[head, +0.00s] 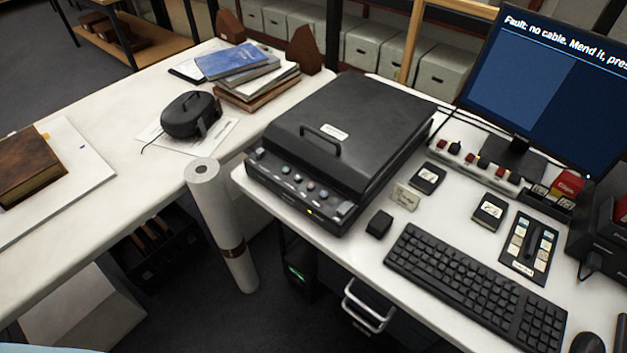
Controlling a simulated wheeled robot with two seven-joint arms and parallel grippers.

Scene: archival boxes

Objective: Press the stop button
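A black flatbed scanner (345,135) with its lid closed stands on the white desk. A small yellow light shows near the panel's right end. The button labels are too small to read, so I cannot tell which is the stop button. A monitor (550,80) at the right shows "Fault: no cable. Mend it, pres", cut off by the picture edge. Neither of my grippers is in view.
A power strip (475,165) with red switches lies behind the keyboard (475,285). A small keypad (528,246), black cartridges and a black block (379,223) sit nearby. A rolled paper tube (222,225) stands in front of the gap left of the scanner. Books (240,65) lie on the left table.

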